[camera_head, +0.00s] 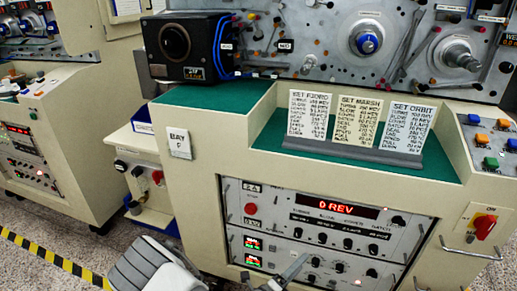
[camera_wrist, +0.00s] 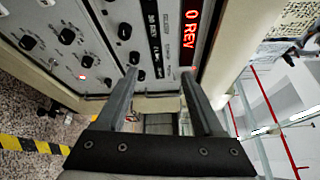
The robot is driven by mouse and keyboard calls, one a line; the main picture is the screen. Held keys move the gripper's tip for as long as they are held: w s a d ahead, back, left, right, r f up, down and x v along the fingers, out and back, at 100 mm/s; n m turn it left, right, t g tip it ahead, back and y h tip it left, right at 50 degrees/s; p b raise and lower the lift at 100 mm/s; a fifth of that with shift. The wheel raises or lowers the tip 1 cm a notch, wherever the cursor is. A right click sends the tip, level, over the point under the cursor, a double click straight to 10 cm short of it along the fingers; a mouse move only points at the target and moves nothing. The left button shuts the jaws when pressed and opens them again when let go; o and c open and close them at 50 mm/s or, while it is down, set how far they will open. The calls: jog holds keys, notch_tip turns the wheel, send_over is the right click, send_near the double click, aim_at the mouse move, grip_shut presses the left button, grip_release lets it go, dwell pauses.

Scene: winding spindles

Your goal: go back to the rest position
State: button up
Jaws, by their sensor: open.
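My gripper (camera_wrist: 160,95) is open in the wrist view, with its two dark fingers apart and nothing between them. In the head view one grey finger (camera_head: 290,270) shows at the bottom, in front of the lower part of the control panel. My grey padded arm reaches in from the bottom edge there. The control panel (camera_head: 310,228) has a red display reading "0 REV" (camera_head: 349,208), and the display also shows in the wrist view (camera_wrist: 190,30). Whether the fingers touch the panel cannot be told.
Three printed cards, SET FJORD (camera_head: 311,115), SET MARSH (camera_head: 358,121) and SET ORBIT (camera_head: 407,128), stand on a green shelf (camera_head: 270,135). A red rotary switch (camera_head: 485,227) and a metal handle are at right. Yellow-black floor tape (camera_head: 50,258) runs at left.

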jog(key=s+d+r+m+g+y, duration=0.3)
jog(key=s+r+m+g, duration=0.3)
jog(key=r+m, duration=0.7)
jog(key=s+d+r+m+g+y, duration=0.3)
jog(key=s+r+m+g, duration=0.35)
jog(key=m, duration=1.05)
jog(key=s+a+r+m+t+y+p, duration=0.1)
jog(key=r+m+p, duration=0.5)
jog(key=r, duration=0.9)
jog(key=s+a+r+m+t+y+p, duration=0.2)
jog(key=s+r+m+t+y+p, duration=0.2)
jog(key=r, duration=1.1)
jog(key=s+m+y+p, duration=0.1)
jog(key=m+p, duration=0.2)
jog(key=p, duration=0.2)
jog(key=shift+a+r+t, duration=0.2)
jog(key=shift+r+t, duration=0.1)
jog(key=shift+t, duration=0.05)
jog(key=shift+d, duration=0.15)
